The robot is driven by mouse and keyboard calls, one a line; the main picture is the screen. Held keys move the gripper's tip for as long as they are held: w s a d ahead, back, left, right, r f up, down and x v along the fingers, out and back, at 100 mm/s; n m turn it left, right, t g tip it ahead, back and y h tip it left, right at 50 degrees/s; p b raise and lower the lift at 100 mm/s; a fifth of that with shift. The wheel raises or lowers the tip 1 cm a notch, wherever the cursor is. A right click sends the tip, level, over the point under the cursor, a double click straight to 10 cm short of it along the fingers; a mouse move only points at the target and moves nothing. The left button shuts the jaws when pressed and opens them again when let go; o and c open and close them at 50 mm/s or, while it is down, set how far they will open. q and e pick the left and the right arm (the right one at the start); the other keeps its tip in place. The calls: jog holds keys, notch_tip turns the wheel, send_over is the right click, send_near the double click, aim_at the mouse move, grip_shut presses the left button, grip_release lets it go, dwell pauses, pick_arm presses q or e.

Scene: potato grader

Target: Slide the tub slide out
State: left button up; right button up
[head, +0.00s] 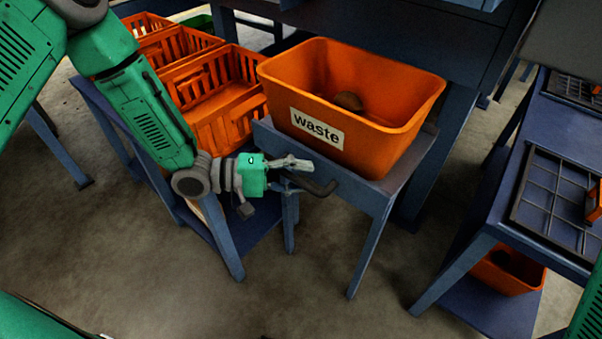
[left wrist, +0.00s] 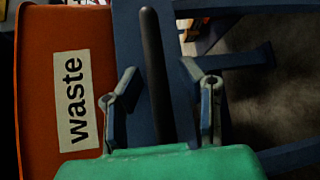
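The orange tub (head: 375,148) with a "waste" label stands on a blue-grey slide (head: 352,187) on a legged stand. A dark bar handle (head: 323,189) sticks out at the slide's front. My left gripper (head: 303,164) is at this handle, its fingers beside the tub's front. In the left wrist view the fingers of the left gripper (left wrist: 160,75) are apart, with the black handle (left wrist: 155,105) running between them and gaps on both sides. The tub's labelled wall (left wrist: 35,90) is left of the fingers there. My right gripper is not in view.
A brown lump (head: 348,101) lies in the tub. Orange crates (head: 205,75) stand on a blue table to the left. A blue bench with a grid tray (head: 550,220) and an orange bin (head: 507,275) is at right. Floor in front of the slide is clear.

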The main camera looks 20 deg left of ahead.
pick_arm(q)
jog(key=shift+s+r, duration=0.1)
jog(key=v, duration=1.1)
jog(key=shift+a, duration=0.3)
jog(key=p+x, duration=0.2)
jog(key=x, duration=0.1)
jog(key=p+x, duration=0.2)
jog(key=x, duration=0.2)
jog(key=p+x, duration=0.2)
jog(key=x, duration=0.1)
jog(key=shift+s+d, duration=0.3)
jog(key=shift+d, duration=0.1)
